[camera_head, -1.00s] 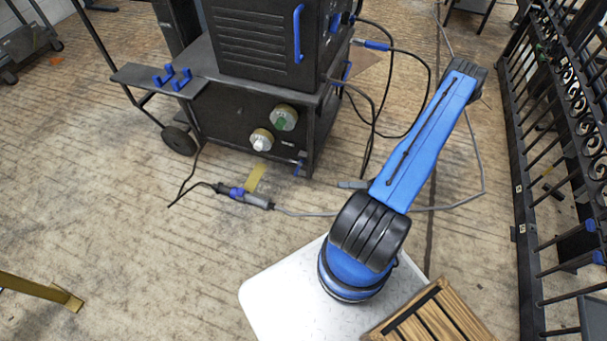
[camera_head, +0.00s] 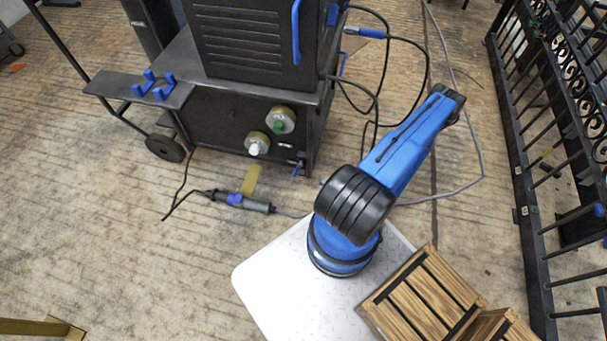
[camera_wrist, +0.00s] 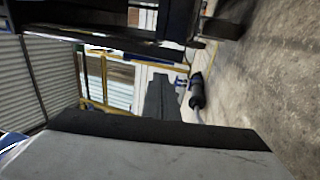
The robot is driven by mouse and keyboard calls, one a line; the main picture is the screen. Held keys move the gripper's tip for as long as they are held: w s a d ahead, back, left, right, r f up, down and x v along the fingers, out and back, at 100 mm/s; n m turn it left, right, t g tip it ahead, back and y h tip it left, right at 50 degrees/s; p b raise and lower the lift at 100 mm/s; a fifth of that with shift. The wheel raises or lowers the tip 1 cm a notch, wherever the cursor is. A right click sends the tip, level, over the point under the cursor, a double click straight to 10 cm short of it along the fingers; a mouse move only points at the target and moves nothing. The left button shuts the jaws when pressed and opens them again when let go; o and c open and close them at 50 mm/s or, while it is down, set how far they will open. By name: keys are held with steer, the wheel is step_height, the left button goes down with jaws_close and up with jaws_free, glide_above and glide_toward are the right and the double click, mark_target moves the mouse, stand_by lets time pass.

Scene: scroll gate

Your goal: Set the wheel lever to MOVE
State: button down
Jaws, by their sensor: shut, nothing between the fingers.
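A dark welding cart (camera_head: 215,115) stands ahead of my base in the head view. A small blue lever (camera_head: 298,168) sticks out low at its front right corner, beside the right edge of the panel; I take it as the wheel lever. Its labels are too small to read. A black wheel (camera_head: 165,148) shows under the cart's left side. In the wrist view, the grey fingers of my gripper (camera_wrist: 163,98) are together and empty. The lever cannot be made out there. In the head view my gripper is hidden beyond my blue arm.
A torch (camera_head: 243,202) with its cable lies on the floor before the cart. Cables (camera_head: 425,85) loop at the cart's right. A black iron gate (camera_head: 540,150) stands at the right. A wooden crate (camera_head: 425,300) sits at the lower right. The left floor is mostly clear.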

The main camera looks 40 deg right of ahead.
mark_target(298, 169)
steer(key=shift+w+a, duration=0.1)
steer(key=x, duration=0.9)
steer(key=shift+w+a, duration=0.2)
steer(key=shift+w, duration=0.1)
steer(key=shift+r, duration=0.1)
